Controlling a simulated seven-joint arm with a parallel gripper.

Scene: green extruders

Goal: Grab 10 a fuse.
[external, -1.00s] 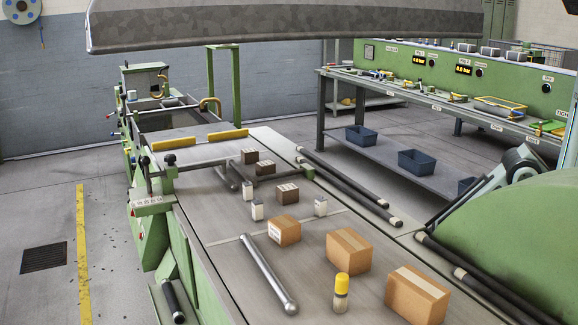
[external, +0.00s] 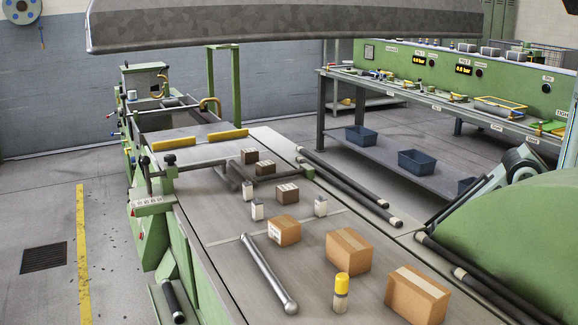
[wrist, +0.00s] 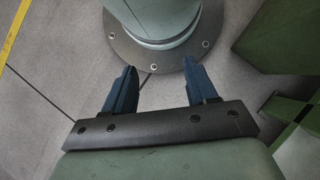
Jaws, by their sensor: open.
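No item can be read as a 10 A fuse at this size.
Larger cartons (external: 348,251), a silver rod (external: 268,273) and a yellow-capped bottle (external: 341,294) occupy the front of the bed (external: 215,262). Dark rollers (external: 345,183) run along its right side. A workbench (external: 440,100) with blue bins (external: 416,161) stands behind at right.

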